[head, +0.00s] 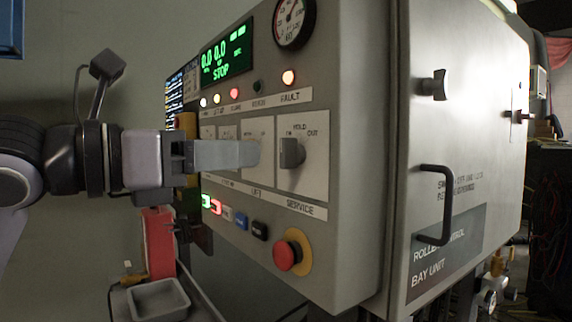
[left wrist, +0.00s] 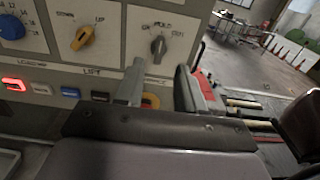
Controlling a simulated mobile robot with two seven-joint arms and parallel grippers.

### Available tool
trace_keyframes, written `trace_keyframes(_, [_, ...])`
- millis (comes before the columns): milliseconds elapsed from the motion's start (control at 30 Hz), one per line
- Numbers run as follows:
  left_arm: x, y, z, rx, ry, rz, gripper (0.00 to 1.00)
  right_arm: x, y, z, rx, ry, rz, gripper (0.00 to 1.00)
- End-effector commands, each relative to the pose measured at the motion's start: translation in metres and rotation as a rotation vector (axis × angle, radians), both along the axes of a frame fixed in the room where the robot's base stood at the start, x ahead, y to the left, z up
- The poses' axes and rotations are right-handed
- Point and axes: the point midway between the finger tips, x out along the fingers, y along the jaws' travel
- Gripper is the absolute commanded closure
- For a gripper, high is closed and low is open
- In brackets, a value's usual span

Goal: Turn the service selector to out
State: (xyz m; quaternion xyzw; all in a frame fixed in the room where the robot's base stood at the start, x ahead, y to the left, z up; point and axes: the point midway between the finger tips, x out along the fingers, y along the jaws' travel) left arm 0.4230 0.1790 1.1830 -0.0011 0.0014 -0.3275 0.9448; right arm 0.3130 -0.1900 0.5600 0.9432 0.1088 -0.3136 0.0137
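The service selector (head: 291,153) is a grey knob on a white plate marked HOLD and OUT, with a partly legible label on the left, above the word SERVICE. It also shows in the left wrist view (left wrist: 158,47), standing roughly upright toward HOLD; its exact setting is hard to tell. My left gripper (head: 245,154) is in front of the panel, just left of the selector in the head view and apart from it. In the left wrist view its two fingers (left wrist: 160,88) are spread with nothing between them, below the selector. My right gripper is not in view.
A yellow lift knob (left wrist: 82,39) and a blue knob (left wrist: 11,27) sit left of the selector. A red emergency button (head: 287,255) sticks out below it. A cabinet door with a black handle (head: 434,220) is at the right. A grey tray (head: 160,299) lies lower left.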

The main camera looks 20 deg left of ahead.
Motion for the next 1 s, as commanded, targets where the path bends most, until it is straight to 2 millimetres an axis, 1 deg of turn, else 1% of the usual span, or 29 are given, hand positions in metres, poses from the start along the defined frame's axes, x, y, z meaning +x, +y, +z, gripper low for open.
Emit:
trace_keyframes(67, [0.005,-0.002,0.002,0.001,-0.005,0.008,0.62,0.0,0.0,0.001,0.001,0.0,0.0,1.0])
trace_keyframes(400, [0.044,-0.034,0.002,0.001,-0.002,0.005,0.62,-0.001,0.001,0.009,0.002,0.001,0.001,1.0])
trace_keyframes(500, [0.051,-0.039,0.002,0.001,-0.003,0.005,0.62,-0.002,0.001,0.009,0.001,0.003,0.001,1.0])
trace_keyframes(633, [0.055,-0.042,0.001,0.001,-0.003,0.005,0.62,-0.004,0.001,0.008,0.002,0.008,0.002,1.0])
trace_keyframes(833, [0.055,-0.042,0.001,0.002,-0.004,0.005,0.62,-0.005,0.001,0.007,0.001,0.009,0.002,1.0])
trace_keyframes(867, [0.055,-0.042,0.001,0.002,-0.004,0.005,0.68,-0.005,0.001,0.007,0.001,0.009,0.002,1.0])
trace_keyframes(900, [0.055,-0.042,0.001,0.002,-0.004,0.005,0.81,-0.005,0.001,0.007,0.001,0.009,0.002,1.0])
trace_keyframes(967, [0.055,-0.042,0.001,0.001,-0.003,0.005,1.0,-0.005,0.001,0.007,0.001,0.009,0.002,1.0])
trace_keyframes(1000, [0.055,-0.042,0.001,0.001,-0.003,0.005,1.0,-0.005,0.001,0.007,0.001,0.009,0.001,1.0])
